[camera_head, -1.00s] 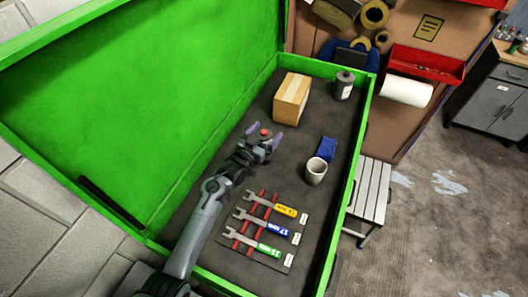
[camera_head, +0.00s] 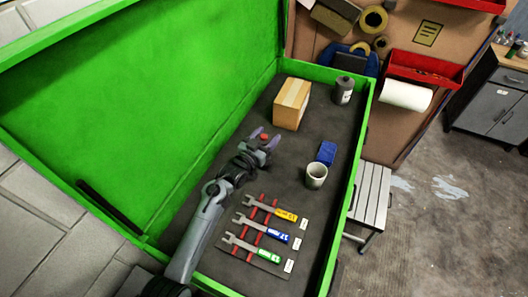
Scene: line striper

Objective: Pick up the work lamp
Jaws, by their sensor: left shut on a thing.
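My left gripper (camera_head: 265,142) has purple fingertips and is low over the dark floor of the green chest, left of the cup and beyond the wrenches. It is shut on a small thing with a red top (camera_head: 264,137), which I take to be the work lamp. Only the red part shows between the fingers; the gripper hides the rest. I cannot tell whether it touches the chest floor. My right gripper is not in view.
In the green chest (camera_head: 369,101) are a cardboard box (camera_head: 291,103), a dark canister (camera_head: 343,90), a blue item (camera_head: 326,153), a white cup (camera_head: 316,176) and three wrenches (camera_head: 262,231). The raised green lid (camera_head: 140,110) stands left. Bare floor shows between box and cup.

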